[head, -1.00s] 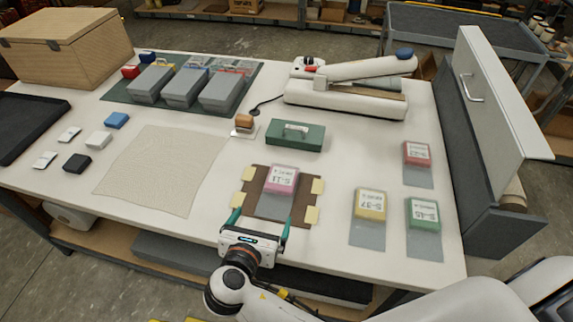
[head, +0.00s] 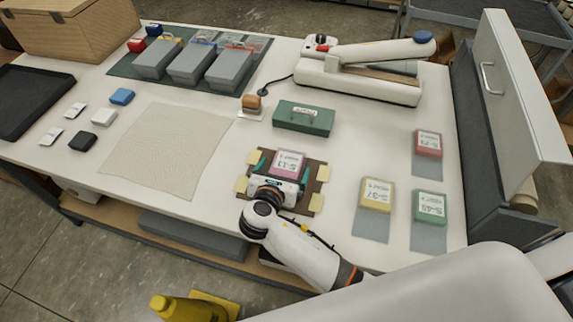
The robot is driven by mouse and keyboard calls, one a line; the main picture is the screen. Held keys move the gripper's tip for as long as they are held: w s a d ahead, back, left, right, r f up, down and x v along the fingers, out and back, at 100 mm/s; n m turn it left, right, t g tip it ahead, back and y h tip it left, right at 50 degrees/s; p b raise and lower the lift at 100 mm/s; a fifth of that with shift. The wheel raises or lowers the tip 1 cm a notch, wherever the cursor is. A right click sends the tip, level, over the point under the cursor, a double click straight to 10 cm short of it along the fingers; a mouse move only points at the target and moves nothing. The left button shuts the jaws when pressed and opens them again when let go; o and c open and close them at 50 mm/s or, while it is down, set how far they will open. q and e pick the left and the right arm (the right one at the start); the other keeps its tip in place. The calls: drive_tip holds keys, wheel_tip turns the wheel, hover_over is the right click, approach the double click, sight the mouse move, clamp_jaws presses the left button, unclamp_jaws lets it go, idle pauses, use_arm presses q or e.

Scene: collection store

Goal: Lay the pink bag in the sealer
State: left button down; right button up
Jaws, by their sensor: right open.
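The pink bag (head: 288,162) lies on a brown board with yellow corner tabs (head: 320,173) near the front of the table. My right gripper (head: 281,166) is open over the board, with its fingers on either side of the pink bag. Its body hides the bag's near part, and I cannot tell whether the fingers touch the bag. The sealer (head: 360,84), a long white device with a raised arm and a blue knob, stands at the back right. My left gripper is out of view.
Red (head: 429,143), yellow (head: 377,193) and green (head: 429,206) bags lie to the right. A green box (head: 303,117) and a wooden-handled stamp (head: 252,104) stand between the board and the sealer. A grey cabinet with a white panel (head: 525,90) borders the table's right side.

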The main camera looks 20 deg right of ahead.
sight(287, 165)
drive_tip(key=shift+x, duration=1.5)
drive_tip(key=shift+s, duration=0.1)
drive_tip(key=c, duration=1.1)
wheel_tip(287, 165, up, 10)
drive_tip(key=shift+r, duration=0.1)
drive_tip(key=shift+c, duration=0.2)
drive_tip(key=s+d+r+n+t+y, duration=0.2)
drive_tip(key=s+d+r+n+y, duration=0.1)
drive_tip(key=s+r+n+y, duration=0.3)
drive_tip(key=shift+s+d+r+n+y, duration=0.25)
drive_tip(key=shift+d+r+n+y, duration=0.15)
drive_tip(key=shift+r+y, duration=0.3)
